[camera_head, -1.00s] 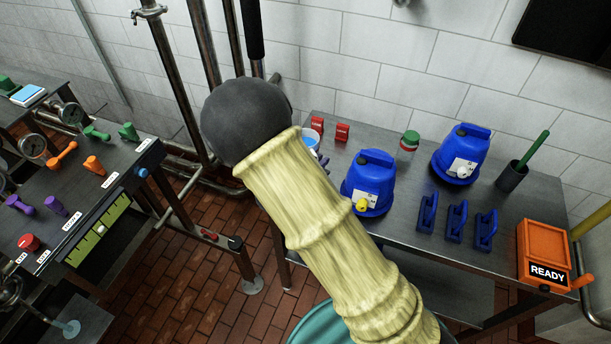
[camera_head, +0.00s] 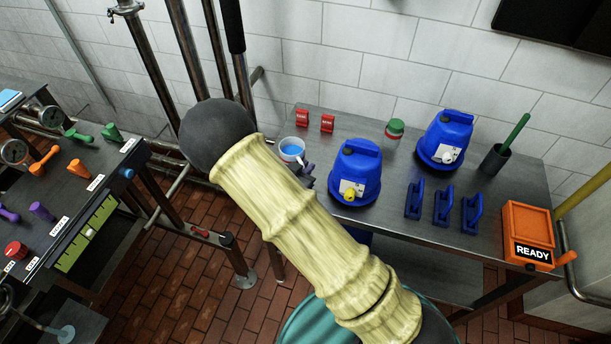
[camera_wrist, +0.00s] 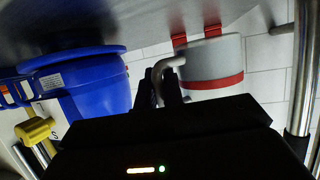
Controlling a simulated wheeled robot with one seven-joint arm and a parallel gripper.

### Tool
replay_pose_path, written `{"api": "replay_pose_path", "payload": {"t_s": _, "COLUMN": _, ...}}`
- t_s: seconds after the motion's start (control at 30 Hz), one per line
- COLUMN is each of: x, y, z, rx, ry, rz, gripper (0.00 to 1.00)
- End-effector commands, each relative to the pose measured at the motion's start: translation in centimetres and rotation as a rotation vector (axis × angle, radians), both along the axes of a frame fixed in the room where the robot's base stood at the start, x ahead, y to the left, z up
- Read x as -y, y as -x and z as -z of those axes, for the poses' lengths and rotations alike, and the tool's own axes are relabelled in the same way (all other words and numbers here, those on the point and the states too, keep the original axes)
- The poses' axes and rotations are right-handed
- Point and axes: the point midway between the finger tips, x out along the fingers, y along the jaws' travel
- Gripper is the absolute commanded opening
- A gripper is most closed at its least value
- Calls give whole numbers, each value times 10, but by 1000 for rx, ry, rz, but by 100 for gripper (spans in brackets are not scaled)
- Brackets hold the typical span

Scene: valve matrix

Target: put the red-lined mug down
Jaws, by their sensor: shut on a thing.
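The mug (camera_head: 289,158) is pale, with blue showing inside it, at the left end of the steel table (camera_head: 390,225) in the head view. In the wrist view the mug (camera_wrist: 210,60) is white-grey with a red band and appears upside down, as the whole view does. Its curved handle lies between the fingers of my gripper (camera_wrist: 163,85), which is shut on it. In the head view the gripper is mostly hidden behind my arm. The mug looks upright and close to the tabletop; I cannot tell whether it touches.
Two red tags (camera_head: 327,123) stand behind the mug. A blue jug (camera_head: 355,172) with a yellow tap stands to its right. Further right are a green-lidded jar (camera_head: 395,129), another blue jug (camera_head: 444,138), blue clamp-like pieces (camera_head: 443,206) and an orange READY box (camera_head: 528,232).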

Motion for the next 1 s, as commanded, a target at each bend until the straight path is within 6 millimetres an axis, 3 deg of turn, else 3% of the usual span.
{"api": "replay_pose_path", "payload": {"t_s": 0.3, "x": 0, "y": 0, "z": 36, "rx": -2, "ry": 1, "rz": 0, "gripper": 0}}
{"api": "replay_pose_path", "payload": {"t_s": 0.73, "x": 0, "y": 0, "z": 43, "rx": 0, "ry": 0, "rz": 0, "gripper": 0}}
{"api": "replay_pose_path", "payload": {"t_s": 0.77, "x": 0, "y": 0, "z": 41, "rx": -1, "ry": -1, "rz": 0, "gripper": 15}}
{"api": "replay_pose_path", "payload": {"t_s": 0.83, "x": 0, "y": 0, "z": 41, "rx": -1, "ry": -1, "rz": 0, "gripper": 29}}
{"api": "replay_pose_path", "payload": {"t_s": 1.0, "x": 0, "y": 0, "z": 41, "rx": -1, "ry": -1, "rz": 0, "gripper": 31}}
